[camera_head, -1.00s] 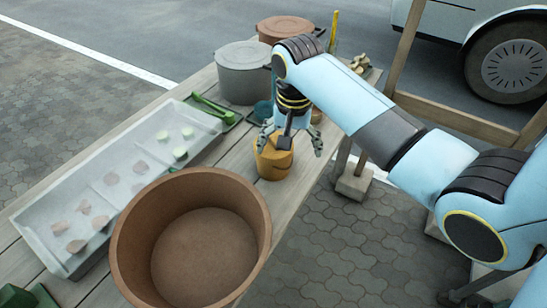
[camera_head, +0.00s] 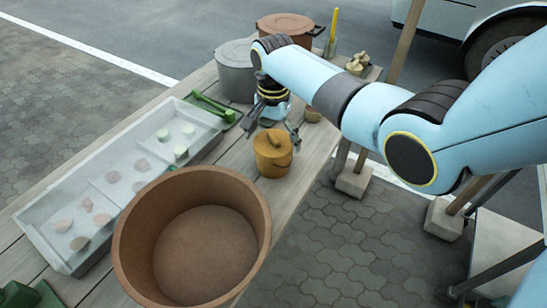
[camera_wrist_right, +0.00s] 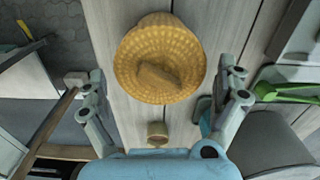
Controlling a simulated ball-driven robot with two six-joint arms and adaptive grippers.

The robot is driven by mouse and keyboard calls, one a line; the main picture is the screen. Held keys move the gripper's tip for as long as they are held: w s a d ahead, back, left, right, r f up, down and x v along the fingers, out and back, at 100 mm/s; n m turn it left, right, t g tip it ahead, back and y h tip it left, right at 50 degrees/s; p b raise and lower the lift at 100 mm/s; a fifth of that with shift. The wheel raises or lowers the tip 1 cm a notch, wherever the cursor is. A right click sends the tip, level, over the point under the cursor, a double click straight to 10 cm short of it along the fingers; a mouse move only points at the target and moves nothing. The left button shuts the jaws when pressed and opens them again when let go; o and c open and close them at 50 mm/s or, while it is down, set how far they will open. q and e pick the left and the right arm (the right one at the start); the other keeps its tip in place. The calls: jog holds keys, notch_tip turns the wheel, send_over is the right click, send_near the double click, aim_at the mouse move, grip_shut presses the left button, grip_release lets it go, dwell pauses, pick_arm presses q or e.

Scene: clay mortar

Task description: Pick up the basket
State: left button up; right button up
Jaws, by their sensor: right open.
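The basket (camera_head: 272,158) is a small yellow woven one standing upright on the wooden table behind the large brown tub. In the right wrist view the basket (camera_wrist_right: 158,45) fills the upper middle, with a wide rim and a handle or lid bar across it. My right gripper (camera_head: 272,138) is open and empty, just behind and above the basket. In the wrist view its two fingers (camera_wrist_right: 166,78) stand spread, one at each side below the basket; I see no contact. My left gripper is not in view.
A large brown tub (camera_head: 124,240) stands in front of the basket. A grey divided tray (camera_head: 50,245) with several pale pieces lies left. A grey pot (camera_head: 236,75) and a reddish lidded pot (camera_head: 285,27) stand behind. A small brown cup (camera_wrist_right: 158,130) is near the gripper.

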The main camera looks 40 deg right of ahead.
jog(key=shift+f, duration=0.8)
jog(key=c, duration=1.2)
jog(key=shift+c, duration=0.2)
